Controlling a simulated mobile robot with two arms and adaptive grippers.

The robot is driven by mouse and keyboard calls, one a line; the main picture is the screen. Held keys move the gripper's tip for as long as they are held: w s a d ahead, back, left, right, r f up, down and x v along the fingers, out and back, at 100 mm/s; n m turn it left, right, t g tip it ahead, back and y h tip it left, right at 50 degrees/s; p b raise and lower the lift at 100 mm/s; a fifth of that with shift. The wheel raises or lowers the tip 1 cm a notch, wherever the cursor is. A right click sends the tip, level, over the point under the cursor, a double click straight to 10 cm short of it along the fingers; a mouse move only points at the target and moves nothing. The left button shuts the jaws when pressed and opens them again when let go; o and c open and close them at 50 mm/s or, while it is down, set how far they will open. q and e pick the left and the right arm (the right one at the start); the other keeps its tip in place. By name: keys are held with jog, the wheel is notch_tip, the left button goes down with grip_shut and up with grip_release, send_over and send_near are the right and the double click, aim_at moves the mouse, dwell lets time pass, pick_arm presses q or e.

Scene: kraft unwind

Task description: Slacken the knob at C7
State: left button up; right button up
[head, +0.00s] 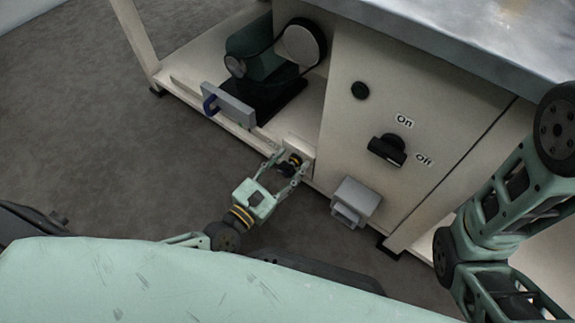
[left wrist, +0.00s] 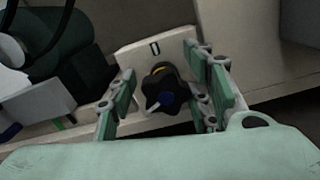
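A dark star-shaped knob (left wrist: 164,92) with a blue centre, a pale pin-like bar and a bit of yellow behind it sits on a pale plate (left wrist: 133,56). The plate bears a small dark mark; I cannot read C7 on it. In the head view the knob (head: 291,164) is small, low on the machine's front edge. My left gripper (head: 289,168) is open, with one finger on each side of the knob. In the left wrist view a gap shows between the left finger and the knob; the right finger is closer, and contact cannot be told. My right gripper is out of view.
A green motor (head: 252,50) stands on the machine's low shelf, behind a grey block (head: 229,104) with a blue part. A black On/Off switch (head: 386,150) and a grey box (head: 355,202) are on the panel to the right. Open floor (head: 90,130) lies left.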

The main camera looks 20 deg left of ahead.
aim_at(287, 163)
pick_arm(q)
jog(key=shift+s+f, duration=0.1)
notch_tip(287, 163, up, 10)
dwell(0.6)
